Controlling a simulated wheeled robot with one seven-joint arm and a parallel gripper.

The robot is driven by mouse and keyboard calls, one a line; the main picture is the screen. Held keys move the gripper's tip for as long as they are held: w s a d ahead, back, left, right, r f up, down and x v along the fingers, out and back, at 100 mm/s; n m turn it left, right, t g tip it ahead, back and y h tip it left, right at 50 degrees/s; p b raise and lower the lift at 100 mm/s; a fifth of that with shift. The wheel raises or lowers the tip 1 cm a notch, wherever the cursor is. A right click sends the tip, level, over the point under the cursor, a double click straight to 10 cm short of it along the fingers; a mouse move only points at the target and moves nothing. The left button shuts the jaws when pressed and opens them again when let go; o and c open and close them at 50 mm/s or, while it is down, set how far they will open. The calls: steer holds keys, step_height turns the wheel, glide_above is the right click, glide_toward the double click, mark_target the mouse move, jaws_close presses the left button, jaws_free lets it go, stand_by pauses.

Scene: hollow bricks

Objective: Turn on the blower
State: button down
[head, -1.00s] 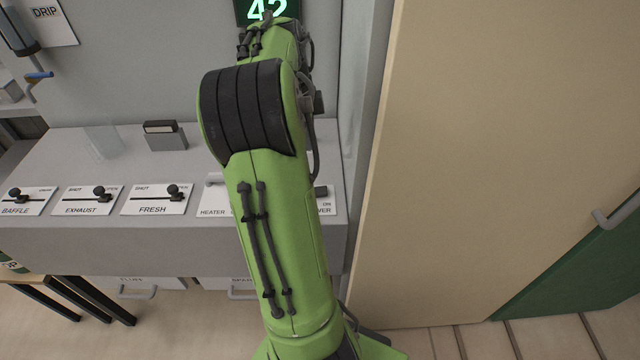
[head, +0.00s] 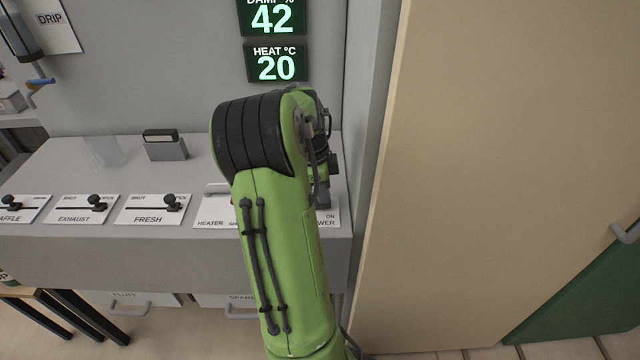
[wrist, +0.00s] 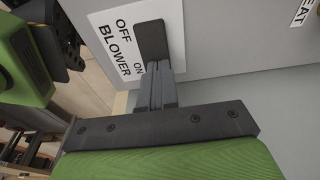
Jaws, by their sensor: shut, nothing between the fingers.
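The blower switch (wrist: 151,42) is a dark rocker on a white plate (wrist: 112,32) marked OFF, ON and BLOWER in the wrist view. My gripper (wrist: 154,68) is shut and empty, with its fingertips right at the ON end of the switch. They overlap its edge in the picture; I cannot tell whether they press it. In the head view, my green arm hides the switch and gripper, and only part of the blower plate (head: 327,219) shows at the arm's right.
The grey console (head: 60,165) carries sliders marked BAFFLE, EXHAUST and FRESH (head: 172,202), and a HEATER plate (head: 212,212). Displays on the wall read damp 42 (head: 272,18) and heat 20 (head: 276,64). A beige panel (head: 480,150) stands close on the right.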

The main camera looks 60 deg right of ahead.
stand_by(0.3)
steer(key=shift+s+f+t+y, duration=0.25)
steer(key=shift+f+t+y, duration=0.05)
steer(key=shift+t, duration=0.1)
steer(key=shift+w+a, duration=0.1)
steer(key=shift+w, duration=0.1)
